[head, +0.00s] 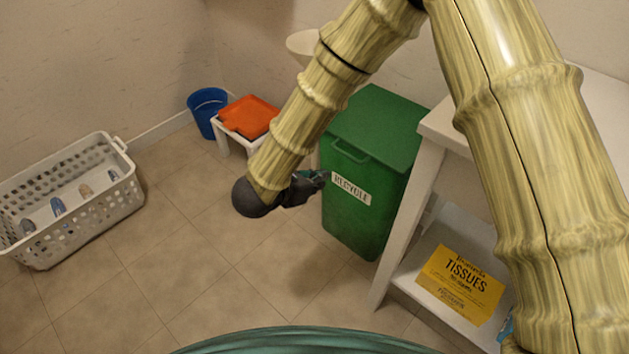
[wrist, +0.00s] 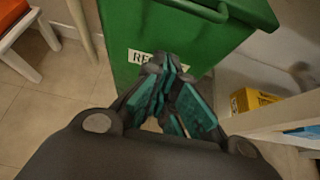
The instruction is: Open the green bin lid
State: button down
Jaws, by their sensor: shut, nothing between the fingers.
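The green bin (head: 352,216) stands on the tiled floor by the back wall, with a white "RECYCLE" label on its front. Its green lid (head: 378,122) lies flat and closed, with a handle bar (head: 350,151) along the front edge. The bin (wrist: 125,30) and the handle (wrist: 196,10) also show at the top of the wrist view. My gripper (head: 326,176) is in front of the bin, near the label and below the handle. In the wrist view my gripper (wrist: 166,66) has its fingertips together and empty, and they overlap the label. I cannot tell whether they touch the bin.
A white shelf unit (head: 408,213) with a yellow tissue box (head: 460,284) stands close right of the bin. Left of the bin are a small white stool (head: 232,137) with an orange towel (head: 249,117), a blue bucket (head: 204,115) and a white basket (head: 95,217). The floor between is clear.

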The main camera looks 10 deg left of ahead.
jog(key=w+d+b, duration=0.2)
jog(key=w+d, duration=0.1)
jog(key=w, duration=0.2)
jog(key=shift+d+r+b, duration=0.35)
jog(key=shift+b, duration=0.05)
jog(key=shift+r, duration=0.1)
dwell(0.4)
